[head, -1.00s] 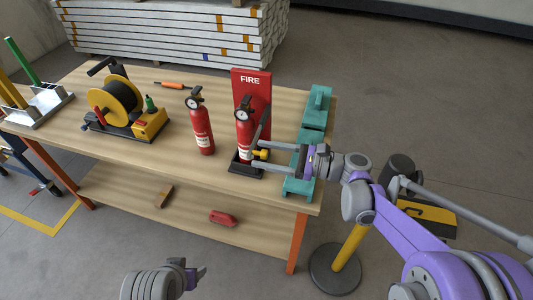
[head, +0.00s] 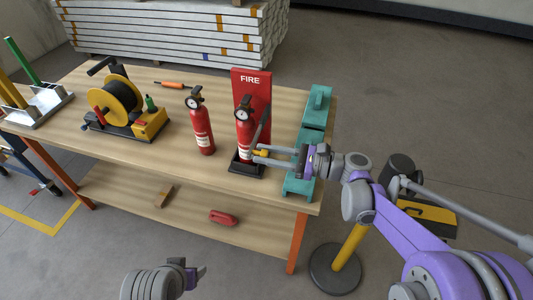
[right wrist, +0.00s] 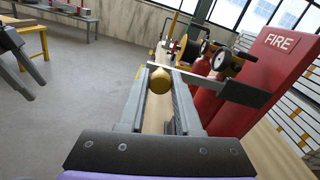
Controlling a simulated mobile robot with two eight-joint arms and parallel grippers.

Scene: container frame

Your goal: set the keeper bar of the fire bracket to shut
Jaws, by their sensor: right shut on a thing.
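The fire bracket (head: 252,84) is a red back panel marked FIRE on a black base, near the table's right end. It also shows in the right wrist view (right wrist: 282,68). A red extinguisher (head: 243,128) stands upright in it. The grey keeper bar (head: 263,125) juts forward from the panel's right side, beside the extinguisher rather than across its front. It ends in a yellow knob (right wrist: 160,80). My right gripper (head: 258,154) is shut on this knob, with a finger on either side. My left gripper (head: 192,272) is low in front of the table, away from the bracket; its jaws are unclear.
A second red extinguisher (head: 201,125) stands left of the bracket. A teal object (head: 318,105) lies along the table's right edge, under my right gripper. A yellow cable reel (head: 118,97) and an orange-handled tool (head: 175,85) are further left. Bare table lies in front.

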